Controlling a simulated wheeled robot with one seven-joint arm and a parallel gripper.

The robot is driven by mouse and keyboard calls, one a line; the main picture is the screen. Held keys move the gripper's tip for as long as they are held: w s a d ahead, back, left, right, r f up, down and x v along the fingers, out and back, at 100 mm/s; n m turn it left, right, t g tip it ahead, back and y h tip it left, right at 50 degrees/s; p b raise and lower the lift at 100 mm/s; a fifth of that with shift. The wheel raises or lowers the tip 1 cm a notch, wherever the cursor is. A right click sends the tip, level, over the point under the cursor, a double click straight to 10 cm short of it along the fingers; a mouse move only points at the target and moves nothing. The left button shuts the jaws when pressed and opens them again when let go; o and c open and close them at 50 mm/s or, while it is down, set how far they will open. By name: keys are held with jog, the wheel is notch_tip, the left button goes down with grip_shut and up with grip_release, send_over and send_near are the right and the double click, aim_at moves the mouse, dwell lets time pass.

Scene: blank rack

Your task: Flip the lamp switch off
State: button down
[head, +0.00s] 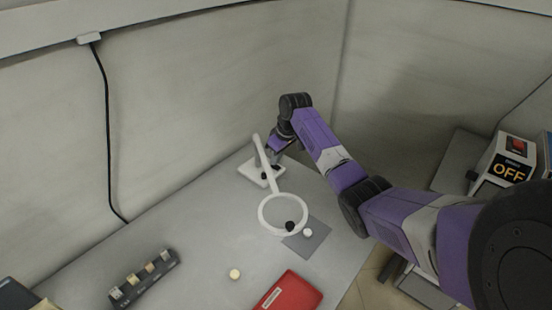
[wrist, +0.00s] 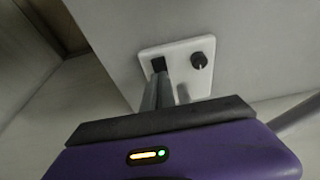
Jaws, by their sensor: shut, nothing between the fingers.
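The white ring lamp (head: 283,198) stands at the back of the table, its arm leaning over its base (head: 248,172). In the wrist view the white base plate (wrist: 180,48) carries a black switch (wrist: 158,64) and a round black knob (wrist: 199,60). My gripper (head: 273,160) is over the base in the head view. In the wrist view my gripper (wrist: 162,78) is shut and empty, its tips right by the switch and partly covering its lower edge. I cannot tell whether they touch it, nor which way the switch is set.
Below the ring lie a grey mat (head: 318,240), a black piece (head: 290,226) and a white piece (head: 308,233). A red box (head: 288,291), a pale round piece (head: 235,274) and a dark block of switches (head: 143,278) stand nearer. An "OFF" box (head: 507,165) is at right.

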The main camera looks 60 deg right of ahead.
jog(key=shift+f, duration=0.2)
jog(key=shift+w+f, duration=0.1)
dwell(0.4)
jog(key=shift+s+a+p, duration=0.2)
jog(key=shift+s+p, duration=0.65)
jog(key=shift+p, duration=0.1)
